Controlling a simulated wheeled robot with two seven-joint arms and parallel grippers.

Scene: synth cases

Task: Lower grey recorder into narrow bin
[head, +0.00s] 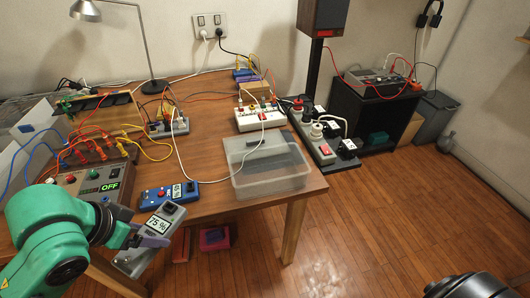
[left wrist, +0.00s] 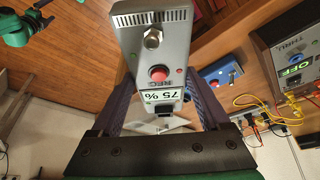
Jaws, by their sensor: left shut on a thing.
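The grey recorder (head: 164,217) has a "75%" display. In the left wrist view the recorder (left wrist: 154,45) shows a red button, a metal knob and a slotted top end. My left gripper (head: 150,238) is shut on it, with a finger (left wrist: 208,103) on each side. It holds the recorder at the table's front edge, left of centre in the head view. A narrow dark grey bin (head: 433,119) stands on the floor at the far right, well away from the recorder; its inside is hard to see. My right gripper's fingers are not in view.
A clear plastic tub (head: 266,182) sits at the table's front right corner. A blue device (head: 168,196) lies just behind the recorder. Power strips, cables and a lamp (head: 150,50) crowd the table (head: 215,205). A black cabinet (head: 372,110) stands beside the bin. The right floor is mostly clear.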

